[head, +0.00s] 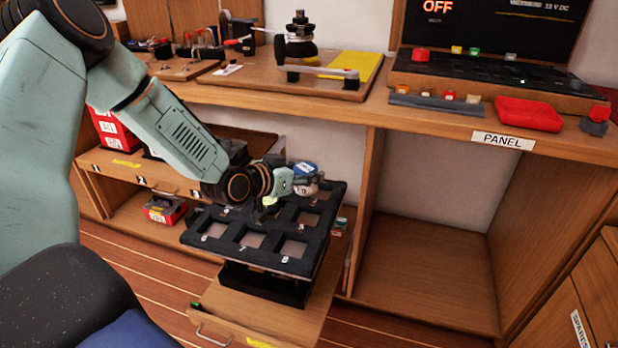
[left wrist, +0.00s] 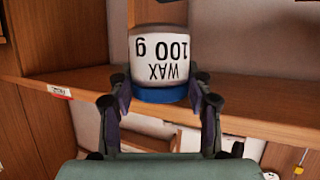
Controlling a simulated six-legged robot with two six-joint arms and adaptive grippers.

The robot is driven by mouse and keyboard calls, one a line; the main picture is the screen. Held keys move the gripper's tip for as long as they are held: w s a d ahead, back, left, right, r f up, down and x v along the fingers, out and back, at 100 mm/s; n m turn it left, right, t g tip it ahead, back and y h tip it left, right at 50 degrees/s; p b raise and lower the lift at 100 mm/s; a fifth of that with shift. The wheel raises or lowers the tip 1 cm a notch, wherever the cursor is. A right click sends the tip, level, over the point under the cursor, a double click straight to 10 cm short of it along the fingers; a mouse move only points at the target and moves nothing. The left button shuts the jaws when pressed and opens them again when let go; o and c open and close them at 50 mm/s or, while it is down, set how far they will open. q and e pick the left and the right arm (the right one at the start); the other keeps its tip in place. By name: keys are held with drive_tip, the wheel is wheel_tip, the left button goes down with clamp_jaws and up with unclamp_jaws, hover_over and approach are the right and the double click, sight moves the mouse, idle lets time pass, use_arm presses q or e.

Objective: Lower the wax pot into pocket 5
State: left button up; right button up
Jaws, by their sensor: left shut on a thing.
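The wax pot (head: 305,168), white with a blue lid, is in my left gripper (head: 308,181), above the far part of the black pocket tray (head: 230,250). In the left wrist view the pot (left wrist: 160,48) has its label "WAX 100 g" upside down in the picture and its blue lid low. The fingers of my left gripper (left wrist: 160,98) close on both sides of it. Several square pockets in the tray look empty; the arm hides others. The small number tags are too small to read, so I cannot tell which is pocket 5. My right gripper is not in view.
The tray stands on a black support over an open wooden drawer (head: 262,314). A workbench edge (head: 350,113) runs behind it. A red tray (head: 528,114) and a switch panel are at the right. The open shelf bay (head: 425,270) at the right is empty.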

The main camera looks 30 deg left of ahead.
use_arm(q)
drive_tip(key=shift+d+f+b, duration=0.2)
drive_tip(key=shift+f+b, duration=3.1)
drive_tip(key=shift+f, duration=0.1)
drive_tip(key=shift+f+b, duration=0.3)
drive_tip(key=shift+f, duration=0.15)
drive_tip(key=shift+f, duration=0.25)
drive_tip(key=o, duration=1.3)
wheel_tip(320, 180, up, 10)
drive_tip(key=shift+f, duration=0.1)
